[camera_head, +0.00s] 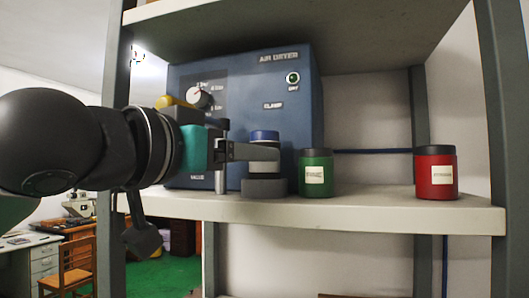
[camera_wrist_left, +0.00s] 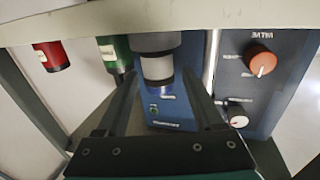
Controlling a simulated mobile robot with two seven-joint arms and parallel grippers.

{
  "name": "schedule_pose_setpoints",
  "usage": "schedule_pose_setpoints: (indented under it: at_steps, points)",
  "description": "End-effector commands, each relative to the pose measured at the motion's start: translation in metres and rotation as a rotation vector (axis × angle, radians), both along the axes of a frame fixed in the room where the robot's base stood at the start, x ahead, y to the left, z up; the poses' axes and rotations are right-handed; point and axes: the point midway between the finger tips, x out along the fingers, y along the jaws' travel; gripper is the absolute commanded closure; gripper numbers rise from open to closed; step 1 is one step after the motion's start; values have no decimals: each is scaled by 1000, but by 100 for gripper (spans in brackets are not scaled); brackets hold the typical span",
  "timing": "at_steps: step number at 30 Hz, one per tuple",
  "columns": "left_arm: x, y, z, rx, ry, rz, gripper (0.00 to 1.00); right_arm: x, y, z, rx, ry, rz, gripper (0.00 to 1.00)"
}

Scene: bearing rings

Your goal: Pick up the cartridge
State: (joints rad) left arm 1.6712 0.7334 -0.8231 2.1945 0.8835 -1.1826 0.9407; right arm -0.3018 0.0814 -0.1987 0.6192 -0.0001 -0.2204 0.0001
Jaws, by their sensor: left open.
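The cartridge is a pale cylinder (camera_head: 265,168) with a blue cap. It stands upright on a dark grey round base (camera_head: 264,188) on the shelf, in front of the blue air dryer. The cartridge also shows in the left wrist view (camera_wrist_left: 157,68), where the picture is upside down. My left gripper (camera_head: 262,153) comes in from the left at the height of the cartridge's upper body and hides part of it. Its fingers are apart in the left wrist view (camera_wrist_left: 160,82), with the cartridge between or just beyond their tips. I cannot tell whether they touch it. My right gripper is not in view.
The air dryer (camera_head: 300,110) with knobs stands close behind the cartridge. A green jar (camera_head: 316,180) stands just to its right, and a red jar (camera_head: 436,180) farther right. The shelf (camera_head: 380,208) is bare between the jars. Another shelf is above.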

Motion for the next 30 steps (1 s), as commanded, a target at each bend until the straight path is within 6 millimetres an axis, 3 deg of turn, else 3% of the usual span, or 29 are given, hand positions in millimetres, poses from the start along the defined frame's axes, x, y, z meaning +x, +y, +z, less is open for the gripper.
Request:
schedule_pose_setpoints:
  at_steps: [12, 20, 30]
  points:
    - [39, -29, -2, -1, 4, 0, 31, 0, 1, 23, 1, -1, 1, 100]
    - [42, -30, -4, 0, 1, 1, 31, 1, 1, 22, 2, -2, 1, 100]
    - [41, -30, -3, 0, 1, 1, 68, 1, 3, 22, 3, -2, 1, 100]
